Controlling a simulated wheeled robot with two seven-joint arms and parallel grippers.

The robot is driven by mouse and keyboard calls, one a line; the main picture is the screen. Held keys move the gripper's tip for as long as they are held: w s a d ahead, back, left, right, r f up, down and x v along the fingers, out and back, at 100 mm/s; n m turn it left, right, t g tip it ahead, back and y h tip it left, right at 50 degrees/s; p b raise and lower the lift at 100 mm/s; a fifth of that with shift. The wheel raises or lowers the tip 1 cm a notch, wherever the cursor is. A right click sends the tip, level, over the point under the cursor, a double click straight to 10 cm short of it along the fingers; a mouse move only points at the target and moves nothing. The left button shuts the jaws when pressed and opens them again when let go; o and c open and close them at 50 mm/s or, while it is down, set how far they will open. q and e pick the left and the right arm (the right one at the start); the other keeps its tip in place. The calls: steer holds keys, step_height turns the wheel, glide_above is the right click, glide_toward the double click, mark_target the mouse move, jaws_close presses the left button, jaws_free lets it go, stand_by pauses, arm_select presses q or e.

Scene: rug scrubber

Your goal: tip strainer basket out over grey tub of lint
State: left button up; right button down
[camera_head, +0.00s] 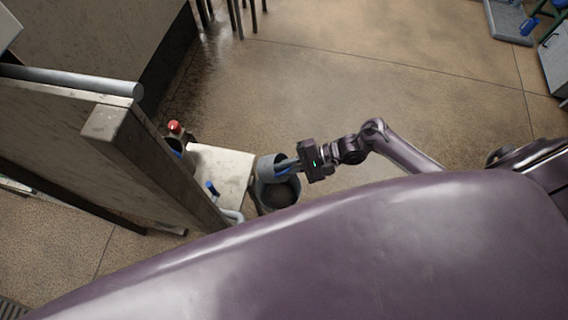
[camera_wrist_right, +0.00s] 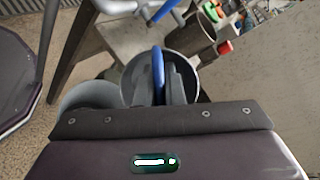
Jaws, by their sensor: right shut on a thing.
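My right gripper (camera_head: 288,165) is shut on the blue handle (camera_wrist_right: 157,72) of the strainer basket; its fingers (camera_wrist_right: 165,88) also show in the right wrist view. The basket (camera_head: 266,167) is a round grey vessel held over the back left edge of the grey tub. Its rim (camera_wrist_right: 200,62) shows around the fingers, which hide much of its inside, so I cannot tell what it holds. The grey tub (camera_head: 262,200) stands below, with dark stuff inside; part of it shows left of the basket in the right wrist view (camera_wrist_right: 85,95). My left gripper is out of view.
A pale low table (camera_head: 222,166) stands just left of the tub, with a blue-handled thing (camera_head: 211,188) on it. A red-topped container (camera_head: 175,128) is behind it. A large upright panel (camera_head: 110,150) blocks the left. Open floor (camera_head: 400,90) lies behind and right.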

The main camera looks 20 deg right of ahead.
steer(key=shift+w+a+r+g+h+p, duration=0.15)
steer(key=shift+r+h+p, duration=0.25)
steer(key=shift+p, duration=0.95)
steer(key=shift+w+a+r+g+h+p, duration=0.1)
steer(key=shift+r+g+h+p, duration=0.25)
steer(key=shift+p, duration=1)
steer(key=shift+a+f+m+h, duration=0.15)
steer(key=shift+f+m+h, duration=0.15)
steer(key=shift+f+h, duration=0.2)
steer(key=shift+a+g+h+b, duration=0.1)
steer(key=shift+g+h+b, duration=0.25)
steer(key=shift+h, duration=0.2)
steer(key=h, duration=0.1)
steer(key=g+h, duration=0.1)
steer(key=w+a+m+g+h, duration=0.1)
steer(key=shift+r+h, duration=0.25)
steer(key=shift+h, duration=0.15)
steer(key=shift+a+m+g+h, duration=0.15)
steer(key=shift+m+g+h, duration=0.15)
steer(key=shift+g+h, duration=0.6)
